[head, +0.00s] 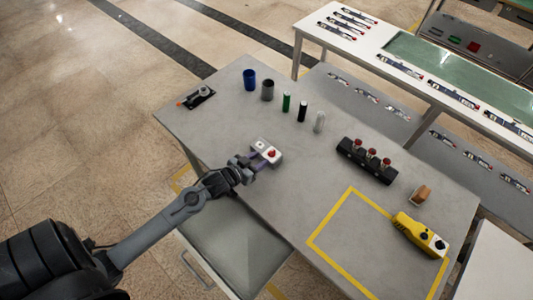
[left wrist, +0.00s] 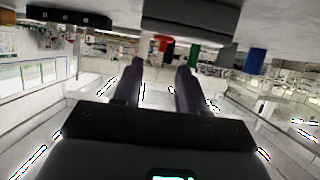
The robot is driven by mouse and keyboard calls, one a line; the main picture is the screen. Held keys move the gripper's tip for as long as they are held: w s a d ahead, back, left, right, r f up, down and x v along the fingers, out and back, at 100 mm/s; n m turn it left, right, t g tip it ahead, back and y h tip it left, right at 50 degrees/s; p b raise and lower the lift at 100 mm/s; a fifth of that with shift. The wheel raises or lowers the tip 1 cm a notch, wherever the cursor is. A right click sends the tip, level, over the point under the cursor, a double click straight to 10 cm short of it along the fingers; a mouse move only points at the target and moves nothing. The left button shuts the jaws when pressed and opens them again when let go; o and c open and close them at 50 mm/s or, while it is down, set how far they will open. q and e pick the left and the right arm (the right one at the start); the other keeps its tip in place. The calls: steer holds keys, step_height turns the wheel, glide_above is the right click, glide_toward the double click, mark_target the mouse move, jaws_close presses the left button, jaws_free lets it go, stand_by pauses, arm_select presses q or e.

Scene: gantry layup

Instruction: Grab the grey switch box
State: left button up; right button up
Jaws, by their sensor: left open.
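The grey switch box (head: 266,152), with a red button and a pale top, stands on the grey table in the middle of the head view. My left gripper (head: 253,163) is at its near left side, open. The head view does not clearly show whether the fingers touch the box. In the left wrist view, which appears upside down, the switch box (left wrist: 190,20) is beyond the tips of my open left gripper (left wrist: 160,68). No box is seen between the fingers there. My right gripper is not in view.
The grey table (head: 205,130) also holds a blue cup (head: 249,80), a grey cup (head: 267,90), several small cylinders, a black block with red-topped parts (head: 367,160) and a yellow pendant (head: 420,236). Bare tabletop surrounds the switch box. A yellow outline (head: 325,222) marks the right side.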

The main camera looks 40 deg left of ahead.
mark_target(272, 151)
arm_select(q)
steer(key=shift+b+x, duration=0.3)
steer(key=shift+x, duration=2.65)
steer(key=shift+a, duration=0.1)
jaws_close()
steer(key=shift+r, duration=0.1)
